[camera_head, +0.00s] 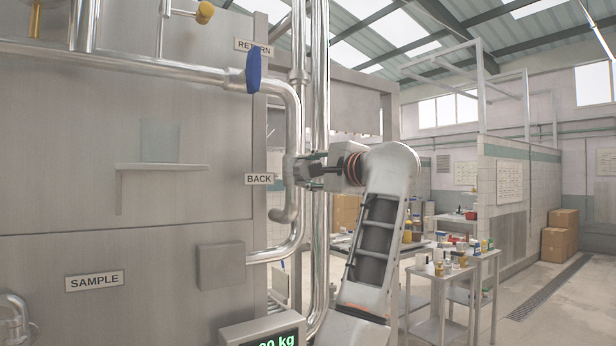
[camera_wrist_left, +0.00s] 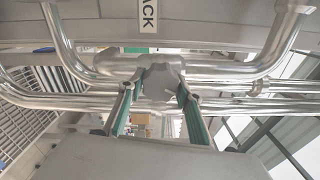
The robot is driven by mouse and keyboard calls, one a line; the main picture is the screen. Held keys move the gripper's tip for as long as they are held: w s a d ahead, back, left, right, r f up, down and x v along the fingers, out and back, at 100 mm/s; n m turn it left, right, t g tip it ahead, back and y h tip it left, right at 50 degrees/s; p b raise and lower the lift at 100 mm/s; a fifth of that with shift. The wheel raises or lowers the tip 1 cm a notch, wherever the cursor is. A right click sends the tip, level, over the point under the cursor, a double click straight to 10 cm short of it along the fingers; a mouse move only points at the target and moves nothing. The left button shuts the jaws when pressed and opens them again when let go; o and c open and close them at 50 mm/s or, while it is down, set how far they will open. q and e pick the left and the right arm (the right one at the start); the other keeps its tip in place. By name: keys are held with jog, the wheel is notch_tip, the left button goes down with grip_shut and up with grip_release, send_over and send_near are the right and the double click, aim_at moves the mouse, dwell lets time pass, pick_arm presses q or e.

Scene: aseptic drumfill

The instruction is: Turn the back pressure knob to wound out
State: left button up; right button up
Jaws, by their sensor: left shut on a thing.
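The back pressure knob (camera_wrist_left: 161,80) is a grey lobed knob on the steel pipework, close to the BACK label (camera_head: 259,179). The label also shows at the top of the left wrist view (camera_wrist_left: 148,15). My left gripper (camera_head: 303,171) reaches the knob from the right in the head view. In the left wrist view its two green-padded fingers (camera_wrist_left: 157,93) stand on either side of the knob, shut on it. The fingers and pipework hide most of the knob in the head view. How far it is wound cannot be told. My right gripper is not in view.
Vertical steel pipes (camera_head: 319,80) run close beside the gripper. A blue-handled valve (camera_head: 253,72) by the RETURN label sits above. A grey box (camera_head: 221,266) and a weight display (camera_head: 270,331) are below. Cluttered side tables (camera_head: 440,272) stand behind my arm at right.

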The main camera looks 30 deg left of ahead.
pick_arm(q)
jog(key=n+b, duration=0.1)
jog(key=n, duration=0.2)
jog(key=shift+n, duration=0.9)
jog(key=shift+b, duration=0.3)
jog(key=o, duration=1.1)
jog(key=shift+r, duration=0.1)
jog(key=v, duration=1.2)
